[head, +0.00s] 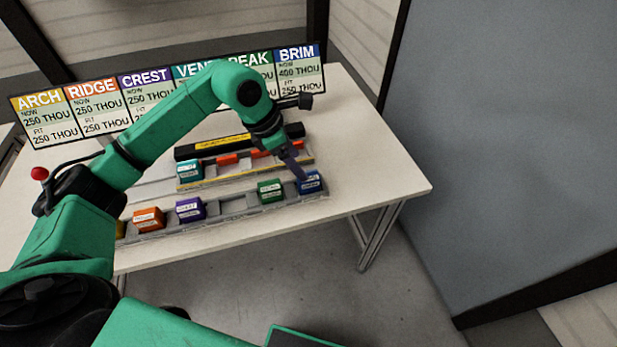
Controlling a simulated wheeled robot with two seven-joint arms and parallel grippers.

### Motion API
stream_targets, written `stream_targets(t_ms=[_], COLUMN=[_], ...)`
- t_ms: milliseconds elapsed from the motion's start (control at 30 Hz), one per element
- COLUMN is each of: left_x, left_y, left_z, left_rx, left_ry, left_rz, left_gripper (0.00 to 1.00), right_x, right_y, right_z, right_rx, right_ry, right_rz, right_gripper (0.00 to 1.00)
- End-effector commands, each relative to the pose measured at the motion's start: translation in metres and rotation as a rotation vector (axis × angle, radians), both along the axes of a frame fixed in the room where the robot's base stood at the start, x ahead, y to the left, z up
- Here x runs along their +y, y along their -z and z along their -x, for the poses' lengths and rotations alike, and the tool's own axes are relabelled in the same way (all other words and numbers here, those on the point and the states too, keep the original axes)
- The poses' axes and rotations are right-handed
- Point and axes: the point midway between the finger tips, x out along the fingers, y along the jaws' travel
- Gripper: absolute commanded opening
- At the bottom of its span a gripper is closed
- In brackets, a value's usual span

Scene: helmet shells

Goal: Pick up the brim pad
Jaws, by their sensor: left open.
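The brim pad, a blue block (311,185) with a white label, sits at the right end of the front grey rack (237,204). The sign board (200,87) behind has a blue BRIM column. My left gripper (299,174) reaches down from behind, with its dark fingers at the pad's upper left side. It is open. Whether the fingers touch the pad or straddle it cannot be told, as they overlap it in this view. My right gripper is not in view.
A green pad (270,190) stands close left of the brim pad. Purple (190,209), orange (148,219) and partly hidden yellow pads stand farther left. A teal pad (188,169) sits in the rear rack before a black bar (215,146). The table's right side is clear.

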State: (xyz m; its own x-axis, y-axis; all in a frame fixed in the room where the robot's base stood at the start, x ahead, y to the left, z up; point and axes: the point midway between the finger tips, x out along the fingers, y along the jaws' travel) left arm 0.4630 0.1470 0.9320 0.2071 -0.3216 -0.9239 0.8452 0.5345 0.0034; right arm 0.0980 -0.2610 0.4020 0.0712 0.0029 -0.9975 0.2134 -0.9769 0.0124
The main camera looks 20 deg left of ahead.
Motion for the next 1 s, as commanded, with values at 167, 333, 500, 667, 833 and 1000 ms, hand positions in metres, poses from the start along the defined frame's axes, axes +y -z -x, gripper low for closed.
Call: stream_targets(t_ms=[167, 333, 500, 667, 833, 1000], left_x=[-0.008, -0.019, -0.022, -0.022, -0.021, -0.022], left_y=[0.020, 0.051, 0.062, 0.062, 0.062, 0.061], left_z=[-0.003, -0.008, -0.010, -0.010, -0.010, -0.010], left_rx=[0.003, 0.004, -0.001, -0.001, -0.001, -0.001], left_ry=[0.001, 0.000, 0.000, 0.000, 0.000, 0.000], left_rz=[0.001, 0.002, 0.000, 0.000, 0.000, 0.000], left_gripper=[0.78, 0.78, 0.78, 0.58, 0.00, 0.00], right_x=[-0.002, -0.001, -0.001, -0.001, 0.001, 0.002], right_y=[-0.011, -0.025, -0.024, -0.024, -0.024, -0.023], right_z=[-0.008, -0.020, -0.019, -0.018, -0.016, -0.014], right_rx=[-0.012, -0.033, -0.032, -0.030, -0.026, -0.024], right_ry=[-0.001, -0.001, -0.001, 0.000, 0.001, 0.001], right_rz=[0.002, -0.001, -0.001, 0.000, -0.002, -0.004], right_gripper=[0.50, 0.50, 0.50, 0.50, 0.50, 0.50])
